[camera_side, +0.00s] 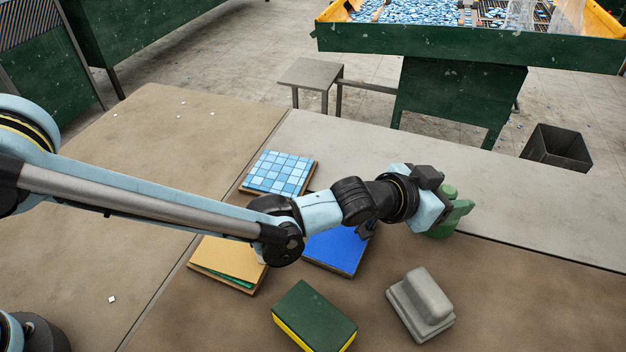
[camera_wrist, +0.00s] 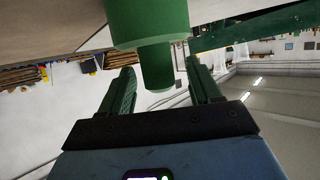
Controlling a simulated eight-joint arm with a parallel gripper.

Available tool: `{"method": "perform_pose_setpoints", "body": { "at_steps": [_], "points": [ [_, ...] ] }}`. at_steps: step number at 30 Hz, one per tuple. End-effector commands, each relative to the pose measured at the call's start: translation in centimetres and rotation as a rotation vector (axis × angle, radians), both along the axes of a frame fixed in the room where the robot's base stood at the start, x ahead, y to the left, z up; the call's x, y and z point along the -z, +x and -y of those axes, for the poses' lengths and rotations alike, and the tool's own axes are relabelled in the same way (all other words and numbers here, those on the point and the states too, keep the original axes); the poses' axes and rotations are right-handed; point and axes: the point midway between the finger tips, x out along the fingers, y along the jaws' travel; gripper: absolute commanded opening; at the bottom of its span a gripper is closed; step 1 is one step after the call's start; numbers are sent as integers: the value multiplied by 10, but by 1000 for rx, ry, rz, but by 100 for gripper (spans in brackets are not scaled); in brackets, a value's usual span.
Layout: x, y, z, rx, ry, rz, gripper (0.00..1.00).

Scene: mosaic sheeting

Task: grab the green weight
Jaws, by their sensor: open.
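The green weight stands on the table to the right of my arm in the side view, its rounded knob (camera_side: 449,190) showing above my gripper (camera_side: 455,208) and part of its body below. In the wrist view the green weight (camera_wrist: 148,22) has a wide body at the top of the picture and a narrower neck reaching down between the fingers. My gripper (camera_wrist: 160,68) is open, with one dark green finger on each side of the neck. Gaps show between the fingers and the neck. My wrist hides part of the weight in the side view.
A grey stepped block (camera_side: 420,305), a green and yellow sponge-like block (camera_side: 314,318) and a blue board (camera_side: 338,250) lie nearby. A blue mosaic sheet (camera_side: 280,173) and a tan stack (camera_side: 228,260) lie left. The pale tabletop (camera_side: 540,215) right of the weight is clear.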

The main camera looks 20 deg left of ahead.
Motion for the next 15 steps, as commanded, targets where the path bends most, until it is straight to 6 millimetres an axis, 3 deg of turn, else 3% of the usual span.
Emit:
{"method": "perform_pose_setpoints", "body": {
  "at_steps": [6, 15],
  "points": [
    [8, 13, 14, 0, 1, 1, 63],
    [9, 16, 15, 0, 1, 1, 63]
  ]
}}
